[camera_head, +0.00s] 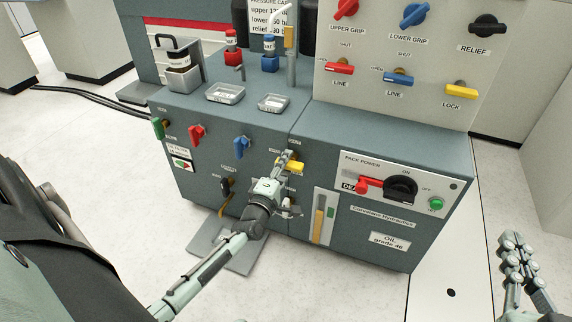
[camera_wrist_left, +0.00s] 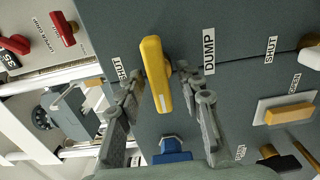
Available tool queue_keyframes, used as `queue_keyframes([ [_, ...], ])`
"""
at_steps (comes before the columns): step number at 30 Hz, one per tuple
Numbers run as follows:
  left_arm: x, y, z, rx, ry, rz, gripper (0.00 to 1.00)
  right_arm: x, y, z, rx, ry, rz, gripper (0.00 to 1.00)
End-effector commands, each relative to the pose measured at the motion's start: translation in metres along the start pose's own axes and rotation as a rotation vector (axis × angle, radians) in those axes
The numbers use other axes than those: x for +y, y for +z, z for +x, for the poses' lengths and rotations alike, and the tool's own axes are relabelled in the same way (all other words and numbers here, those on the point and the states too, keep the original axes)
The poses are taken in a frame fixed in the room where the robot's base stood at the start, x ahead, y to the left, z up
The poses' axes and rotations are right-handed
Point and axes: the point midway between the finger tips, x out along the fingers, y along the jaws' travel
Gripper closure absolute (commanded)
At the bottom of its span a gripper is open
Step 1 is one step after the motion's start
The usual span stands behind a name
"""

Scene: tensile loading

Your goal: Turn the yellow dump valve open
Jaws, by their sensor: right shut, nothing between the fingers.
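The yellow dump valve handle (camera_head: 297,167) is on the upper front of the teal cabinet, right of the blue handle. In the left wrist view the handle (camera_wrist_left: 156,72) is a long yellow lever, with the DUMP label to its right and a SHUT label to its left. My left gripper (camera_head: 288,180) is at the handle. In the wrist view its two fingers (camera_wrist_left: 160,84) are spread either side of the lever, with small gaps visible. My right gripper (camera_head: 515,250) is shut and empty at the lower right, far from the valve.
Green (camera_head: 158,128), red (camera_head: 196,134) and blue (camera_head: 242,146) handles line the cabinet front to the left. A black-handled lever (camera_head: 226,187) sits below. The pack power panel (camera_head: 390,205) is to the right. A grey plate (camera_head: 226,247) lies on the floor.

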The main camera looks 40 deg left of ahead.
Motion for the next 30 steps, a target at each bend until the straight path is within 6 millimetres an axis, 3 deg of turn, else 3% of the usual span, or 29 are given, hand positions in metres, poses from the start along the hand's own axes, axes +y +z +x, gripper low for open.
queue_keyframes([
  [5, -0.001, 0.0, -0.012, 0.0, -0.002, 0.0, 0.64, 0.0, 0.001, 0.0, -0.001, 0.0, 0.001, 1.0],
  [18, -0.001, 0.0, -0.1, 0.0, -0.003, 0.0, 0.64, 0.0, 0.001, 0.0, -0.001, 0.0, 0.0, 1.0],
  [24, 0.0, 0.0, -0.118, 0.0, 0.0, 0.0, 0.64, 0.0, 0.001, 0.0, -0.001, 0.0, 0.0, 1.0],
  [30, 0.0, 0.0, -0.12, 0.0, 0.001, 0.0, 0.64, 0.0, 0.0, 0.0, -0.001, 0.0, 0.0, 1.0],
])
